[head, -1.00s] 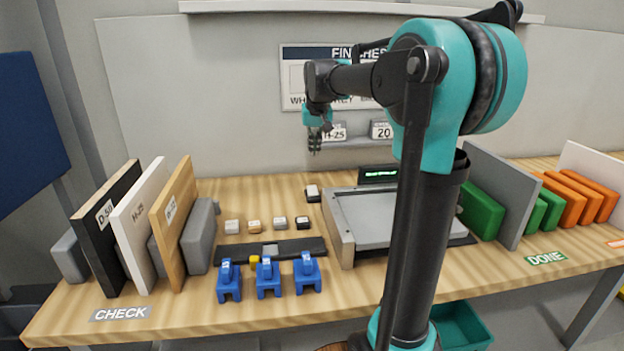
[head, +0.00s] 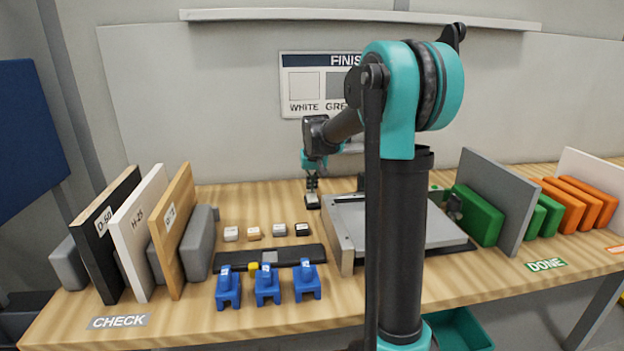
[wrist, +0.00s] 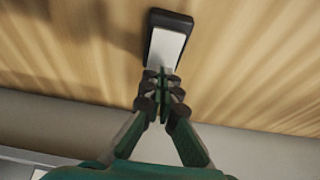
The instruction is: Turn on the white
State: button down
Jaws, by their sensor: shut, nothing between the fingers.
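A small black switch box with a white top (head: 313,202) sits on the table beside the left end of the grey machine. In the wrist view the white-topped switch (wrist: 168,40) lies just beyond my fingertips, which overlap its near end. My gripper (head: 312,188) is shut and empty, pointing down at this switch. I cannot tell whether the fingertips touch it. A white panel marked H-25 (head: 146,232) stands between a black and a wooden panel at the left. A small white block (head: 231,234) is in a row with several other small blocks.
The grey machine bed (head: 350,228) is right of the switch, partly hidden by my arm. Blue clamp-like pieces (head: 267,284) and a dark strip (head: 230,261) lie in front. Green blocks (head: 478,215) and orange blocks (head: 570,205) stand at right.

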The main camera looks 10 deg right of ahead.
aim_at(312, 197)
jog(key=shift+w+f, duration=0.1)
jog(key=shift+f, duration=0.15)
jog(key=shift+w+f+g, duration=0.15)
jog(key=shift+f+g, duration=0.1)
jog(key=shift+g, duration=0.25)
jog(key=shift+s, duration=0.2)
jog(key=shift+s+r, duration=0.2)
jog(key=shift+s, duration=0.45)
notch_tip(312, 197, up, 14)
dwell(0.5)
